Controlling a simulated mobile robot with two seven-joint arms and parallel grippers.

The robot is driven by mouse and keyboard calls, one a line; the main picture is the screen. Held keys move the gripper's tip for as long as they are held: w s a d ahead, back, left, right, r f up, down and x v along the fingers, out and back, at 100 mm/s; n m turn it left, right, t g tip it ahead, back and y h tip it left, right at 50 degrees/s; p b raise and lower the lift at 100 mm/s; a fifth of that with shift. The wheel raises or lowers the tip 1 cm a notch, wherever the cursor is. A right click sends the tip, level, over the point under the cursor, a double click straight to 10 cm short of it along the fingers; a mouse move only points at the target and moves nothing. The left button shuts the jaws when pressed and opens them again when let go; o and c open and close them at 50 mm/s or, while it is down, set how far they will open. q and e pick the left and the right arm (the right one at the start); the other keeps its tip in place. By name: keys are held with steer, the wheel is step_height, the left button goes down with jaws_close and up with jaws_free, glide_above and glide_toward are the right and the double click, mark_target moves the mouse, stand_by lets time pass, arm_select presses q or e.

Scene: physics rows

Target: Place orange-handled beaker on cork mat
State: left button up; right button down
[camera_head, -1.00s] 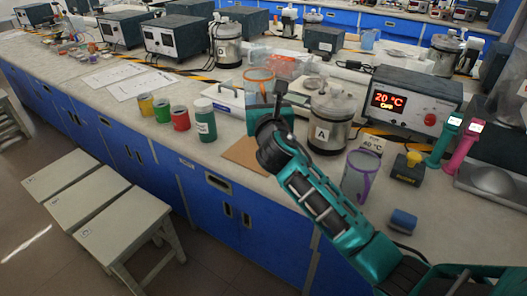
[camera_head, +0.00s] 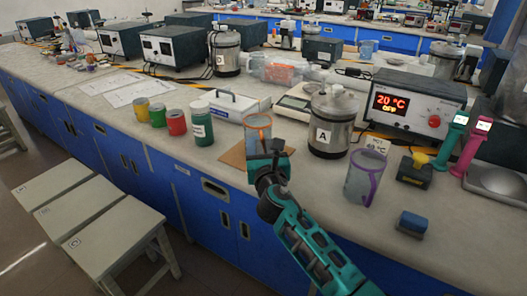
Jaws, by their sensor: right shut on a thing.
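The orange-handled beaker (camera_head: 258,130) is a clear, bluish vessel with an orange rim, and it stands roughly upright over the cork mat. My right gripper (camera_head: 266,158) is shut on it from the front and hides its lower part and part of its handle. The cork mat (camera_head: 233,155) is a flat tan square on the bench, partly covered by the beaker and my gripper. I cannot tell whether the beaker's base touches the mat. My left gripper is not in view.
A metal pot marked A (camera_head: 331,125) and a purple-handled beaker (camera_head: 365,178) stand to the right. A white-and-blue case (camera_head: 235,105) lies behind.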

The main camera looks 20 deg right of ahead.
steer(key=c, duration=1.6)
jaws_free()
steer(key=shift+f, duration=0.1)
steer(key=o, duration=0.4)
steer(key=shift+o, duration=0.2)
